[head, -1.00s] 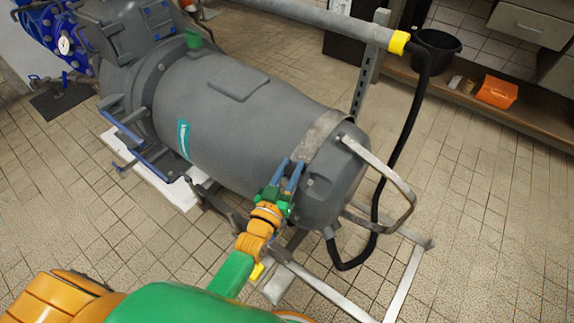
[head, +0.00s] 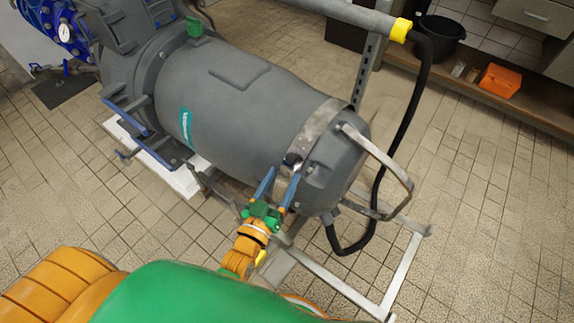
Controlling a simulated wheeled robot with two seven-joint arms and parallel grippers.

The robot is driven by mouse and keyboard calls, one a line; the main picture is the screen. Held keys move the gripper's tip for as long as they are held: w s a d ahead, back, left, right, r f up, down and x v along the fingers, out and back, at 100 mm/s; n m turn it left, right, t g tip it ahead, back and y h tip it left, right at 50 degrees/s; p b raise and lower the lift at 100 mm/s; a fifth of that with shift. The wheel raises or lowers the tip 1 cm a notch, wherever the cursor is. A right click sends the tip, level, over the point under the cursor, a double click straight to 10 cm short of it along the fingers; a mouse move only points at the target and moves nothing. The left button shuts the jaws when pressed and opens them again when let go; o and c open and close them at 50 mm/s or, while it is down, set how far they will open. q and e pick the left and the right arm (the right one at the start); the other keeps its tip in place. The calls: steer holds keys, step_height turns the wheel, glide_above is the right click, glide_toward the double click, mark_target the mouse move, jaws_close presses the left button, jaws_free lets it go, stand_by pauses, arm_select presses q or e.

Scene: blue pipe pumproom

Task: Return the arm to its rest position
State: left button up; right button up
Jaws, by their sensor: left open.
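My left arm comes in from the bottom left, with a large green and orange link close to the camera. Its left gripper (head: 279,181) has two blue fingers spread apart on a green palm, open, with nothing seen between them. It appears in front of the lower side of the grey motor housing (head: 235,100), near the metal band (head: 318,138) at its right end. I cannot tell whether the fingertips touch the housing. My right gripper is not in view.
A steel floor frame (head: 400,278) and a bent metal handle (head: 382,160) stand right of the housing. A black hose (head: 404,125) hangs from a grey pipe with a yellow collar (head: 401,30). An orange box (head: 500,80) and black bucket (head: 439,40) sit at the back right. Tiled floor lies open at right.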

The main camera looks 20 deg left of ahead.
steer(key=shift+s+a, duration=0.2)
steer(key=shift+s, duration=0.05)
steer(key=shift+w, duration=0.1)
